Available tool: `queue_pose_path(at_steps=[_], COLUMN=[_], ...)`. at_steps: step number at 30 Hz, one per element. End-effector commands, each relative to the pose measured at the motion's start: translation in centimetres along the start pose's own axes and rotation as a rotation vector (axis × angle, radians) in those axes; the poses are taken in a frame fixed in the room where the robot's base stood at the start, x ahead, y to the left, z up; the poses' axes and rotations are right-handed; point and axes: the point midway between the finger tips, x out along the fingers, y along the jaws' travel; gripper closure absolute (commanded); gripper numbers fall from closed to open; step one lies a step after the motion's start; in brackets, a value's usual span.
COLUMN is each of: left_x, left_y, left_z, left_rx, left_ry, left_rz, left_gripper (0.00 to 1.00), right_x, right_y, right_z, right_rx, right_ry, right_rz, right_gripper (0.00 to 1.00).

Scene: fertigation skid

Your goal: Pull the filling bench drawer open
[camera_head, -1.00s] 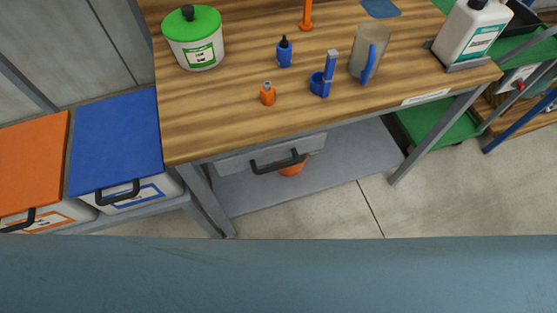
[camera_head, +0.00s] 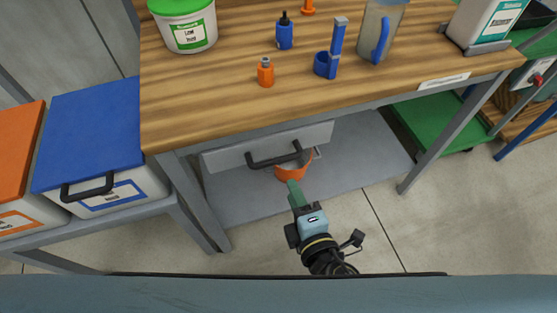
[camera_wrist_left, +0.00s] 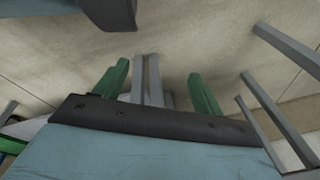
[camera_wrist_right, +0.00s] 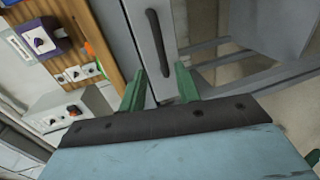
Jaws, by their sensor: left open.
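My left gripper (camera_wrist_left: 157,75) is open and empty in the left wrist view and outside the head view.
The filling bench top (camera_head: 205,105) carries bottles, a jug (camera_head: 381,32) and a tub (camera_head: 186,28). An orange bucket (camera_head: 290,171) stands on the grey lower shelf (camera_head: 360,160) behind my right fingertips. Blue-lidded (camera_head: 95,130) and orange-lidded bins stand left. Floor in front is clear.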

Motion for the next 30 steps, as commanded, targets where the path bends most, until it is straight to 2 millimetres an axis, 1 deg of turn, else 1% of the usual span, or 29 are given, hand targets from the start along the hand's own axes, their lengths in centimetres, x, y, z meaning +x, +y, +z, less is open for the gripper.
queue_pose_path(at_steps=[1, 9, 12, 15, 18, 21, 29, 30], left_x=[0.0, -0.3, -0.7, -1.1, -1.4, -1.5, -1.6, -1.6], left_y=[0.0, 0.0, -0.1, -0.2, -0.2, -0.3, -0.3, -0.3], left_z=[0.0, -0.8, -1.3, -1.8, -2.2, -2.4, -2.5, -2.5], left_rx=[0.0, -0.003, -0.006, -0.008, -0.009, -0.01, -0.01, -0.01], left_ry=[0.0, 0.008, 0.012, 0.014, 0.017, 0.018, 0.019, 0.019], left_rz=[0.0, -0.001, -0.002, -0.003, -0.004, -0.004, -0.005, -0.005], left_gripper=[0.31, 0.31, 0.31, 0.31, 0.31, 0.31, 0.31, 0.31], right_x=[1.0, 6.7, 8.5, 9.9, 10.8, 11.3, 11.4, 11.4], right_y=[0.2, 0.1, 0.0, -0.1, -0.1, -0.1, -0.1, -0.1], right_z=[0.0, 0.0, 0.0, 0.0, 0.0, 0.0, 0.0, 0.0], right_rx=[-0.001, 0.0, 0.0, 0.0, 0.001, 0.002, 0.002, 0.002], right_ry=[-0.001, 0.001, 0.001, 0.001, 0.001, 0.001, 0.001, 0.001], right_rz=[0.004, 0.003, 0.001, 0.0, -0.001, -0.001, -0.002, -0.002], right_gripper=[0.67, 0.67, 0.67, 0.67, 0.67, 0.67, 0.67, 0.69])
